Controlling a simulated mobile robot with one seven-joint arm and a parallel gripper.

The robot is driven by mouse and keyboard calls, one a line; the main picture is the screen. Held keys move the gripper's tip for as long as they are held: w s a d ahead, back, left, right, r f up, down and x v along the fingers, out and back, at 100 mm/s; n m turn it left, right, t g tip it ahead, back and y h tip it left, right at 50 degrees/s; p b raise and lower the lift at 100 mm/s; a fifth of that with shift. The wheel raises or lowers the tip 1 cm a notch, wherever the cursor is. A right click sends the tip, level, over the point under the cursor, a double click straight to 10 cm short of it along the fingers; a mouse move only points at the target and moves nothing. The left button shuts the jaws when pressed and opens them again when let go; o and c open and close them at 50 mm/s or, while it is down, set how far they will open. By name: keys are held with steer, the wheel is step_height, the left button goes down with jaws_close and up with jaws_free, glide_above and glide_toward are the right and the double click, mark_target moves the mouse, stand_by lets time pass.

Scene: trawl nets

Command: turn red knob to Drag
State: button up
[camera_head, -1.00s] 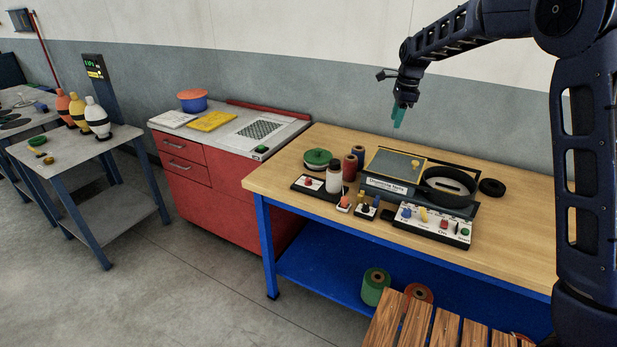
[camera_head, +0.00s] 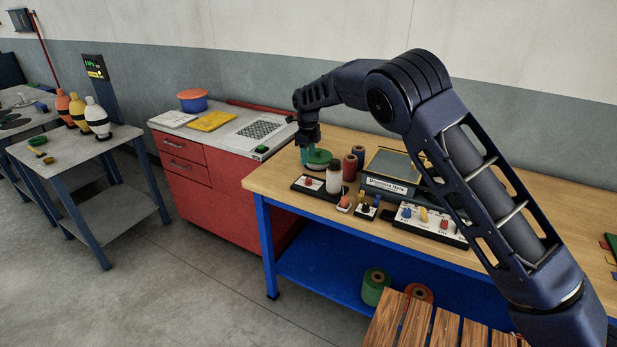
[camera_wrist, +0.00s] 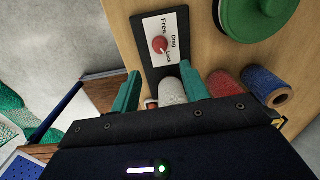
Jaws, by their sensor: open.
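The red knob (camera_wrist: 160,45) sits on a white plate lettered Free, Drag and Lock, on a dark base (camera_wrist: 147,63). In the head view the red knob (camera_head: 308,183) is near the bench's left end. I cannot tell which word it points to. My gripper (camera_wrist: 162,82) is open, its two teal fingers pointing toward the plate, apart from the knob. In the head view my gripper (camera_head: 306,157) hangs over the bench's left end, above and behind the knob. A white bottle (camera_wrist: 171,90) shows between the fingers in the wrist view.
The white bottle (camera_head: 334,180) stands just right of the knob plate. A green round lid (camera_head: 318,157), a red spool (camera_head: 350,167) and a blue spool (camera_head: 358,155) stand behind. A control panel (camera_head: 425,222) with several knobs lies farther right. A red cabinet (camera_head: 215,185) is left.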

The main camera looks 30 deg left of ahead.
mark_target(309, 179)
step_height(309, 179, down, 10)
steer(key=shift+w+r, duration=0.1)
steer(key=shift+w, duration=0.05)
stand_by(0.3)
steer(key=shift+c, duration=0.5)
jaws_close()
steer(key=shift+n, duration=0.3)
steer(key=n, duration=0.5)
steer(key=shift+w+n, duration=0.1)
steer(key=shift+n, duration=0.2)
steer(key=n, duration=0.5)
steer(key=shift+n, duration=0.4)
